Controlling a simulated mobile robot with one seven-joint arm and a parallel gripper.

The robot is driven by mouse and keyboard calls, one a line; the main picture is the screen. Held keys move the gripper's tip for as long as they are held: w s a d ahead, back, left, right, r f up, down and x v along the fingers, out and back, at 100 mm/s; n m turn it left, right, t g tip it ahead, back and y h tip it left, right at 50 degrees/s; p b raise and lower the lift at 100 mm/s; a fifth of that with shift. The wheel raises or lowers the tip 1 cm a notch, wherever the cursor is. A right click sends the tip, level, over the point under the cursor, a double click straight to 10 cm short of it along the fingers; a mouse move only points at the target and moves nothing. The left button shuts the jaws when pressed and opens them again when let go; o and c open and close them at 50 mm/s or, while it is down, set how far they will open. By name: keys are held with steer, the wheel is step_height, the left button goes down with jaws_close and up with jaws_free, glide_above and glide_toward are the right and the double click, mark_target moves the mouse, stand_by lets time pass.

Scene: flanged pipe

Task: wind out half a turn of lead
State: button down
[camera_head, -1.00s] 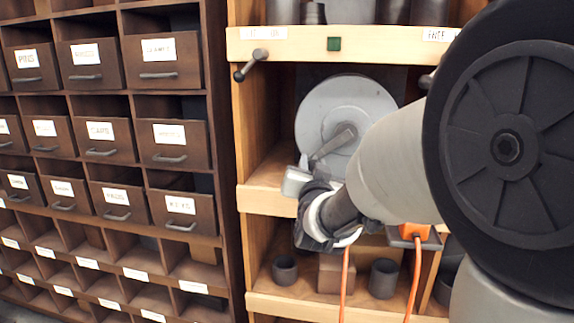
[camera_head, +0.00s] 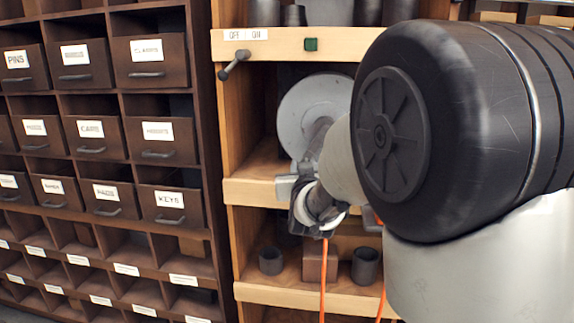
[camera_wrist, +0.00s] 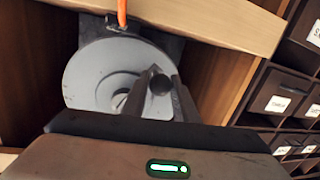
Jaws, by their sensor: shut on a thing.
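The reel (camera_head: 298,112) is a pale grey disc in the open bay of the wooden shelf. In the wrist view the reel (camera_wrist: 92,80) faces me, with its hub partly behind the fingers. My gripper (camera_wrist: 161,80) is shut on the reel's crank handle (camera_wrist: 160,84), whose dark round end shows between the fingers, off the hub. In the head view my gripper (camera_head: 318,135) reaches in front of the disc, and the handle is not clear there. The orange lead (camera_head: 323,278) hangs below my wrist; it also shows at the top of the wrist view (camera_wrist: 122,13).
A shelf board (camera_head: 255,191) runs under the reel bay. Grey cups (camera_head: 271,261) and a brown block (camera_head: 316,262) stand on the shelf below. A drawer cabinet (camera_head: 100,110) stands at the left.

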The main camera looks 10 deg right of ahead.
steer(key=s+d+n+g+h+p, duration=0.1)
steer(key=s+d+n+p, duration=0.1)
steer(key=d+n+p, duration=0.3)
steer(key=shift+s+d+n+h, duration=0.25)
steer(key=shift+d+n+h, duration=0.15)
steer(key=shift+d+n, duration=1.45)
steer(key=shift+a+f+n, duration=0.1)
steer(key=shift+a+n, duration=0.25)
steer(key=c, duration=1.4)
jaws_free()
steer(key=shift+c, duration=0.2)
